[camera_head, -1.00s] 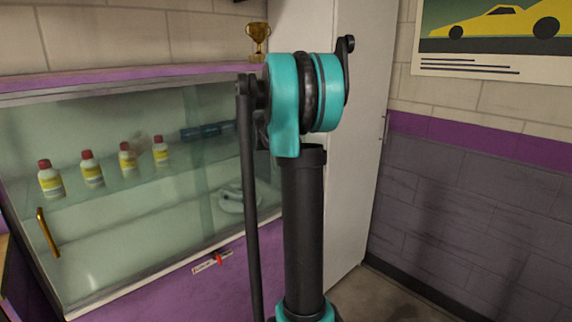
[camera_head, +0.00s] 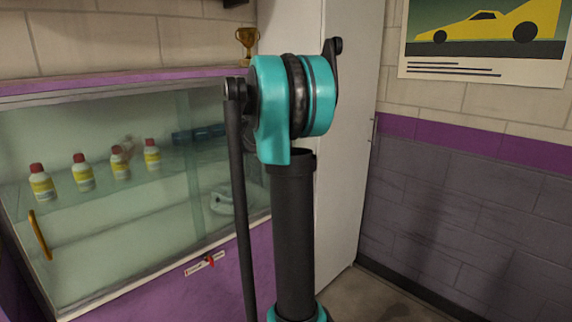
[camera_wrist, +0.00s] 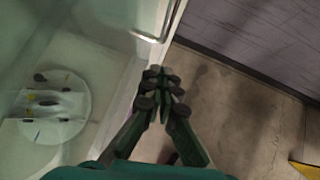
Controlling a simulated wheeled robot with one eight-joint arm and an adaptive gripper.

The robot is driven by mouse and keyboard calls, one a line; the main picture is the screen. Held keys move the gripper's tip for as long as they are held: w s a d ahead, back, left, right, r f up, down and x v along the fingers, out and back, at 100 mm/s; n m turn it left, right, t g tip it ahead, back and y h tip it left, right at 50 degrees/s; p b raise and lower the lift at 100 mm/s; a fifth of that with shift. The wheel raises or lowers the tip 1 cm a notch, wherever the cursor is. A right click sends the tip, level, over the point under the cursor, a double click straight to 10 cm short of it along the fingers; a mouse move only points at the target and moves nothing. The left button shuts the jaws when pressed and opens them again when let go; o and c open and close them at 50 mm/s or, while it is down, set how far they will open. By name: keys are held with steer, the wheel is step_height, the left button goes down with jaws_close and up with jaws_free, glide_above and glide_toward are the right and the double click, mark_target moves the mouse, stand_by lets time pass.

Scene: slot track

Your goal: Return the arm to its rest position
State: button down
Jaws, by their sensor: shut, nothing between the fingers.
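My gripper (camera_wrist: 163,95) shows in the wrist view with its dark fingers drawn together at the tips and nothing between them. It hangs apart from other things, over a view of the floor and the edge of a white cabinet. In the head view my teal and black arm stands folded upright in the middle of the picture, in front of the cabinets. My gripper does not show in the head view.
A glass display case (camera_head: 95,219) with several white bottles stands at the left. A gold trophy (camera_head: 247,42) sits on top of it. A tall white cabinet (camera_head: 345,130) stands behind my arm. Bare floor (camera_wrist: 235,115) lies right of my gripper.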

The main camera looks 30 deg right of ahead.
steer(key=v, duration=0.9)
steer(key=s+a+f+m+y, duration=0.2)
steer(key=s+a+f+m, duration=0.4)
steer(key=s+f+m, duration=0.2)
steer(key=s+a+f+m+y, duration=0.3)
steer(key=s+a+f+m, duration=0.4)
steer(key=s+f, duration=0.4)
steer(key=s+a+f+m+y, duration=0.2)
steer(key=s+a+f+m, duration=0.5)
steer(key=s+f+m, duration=0.1)
steer(key=s+f, duration=0.1)
steer(key=s, duration=0.1)
steer(key=shift+s+f+m+y, duration=0.3)
steer(key=shift+m+y, duration=0.1)
steer(key=shift+d, duration=0.15)
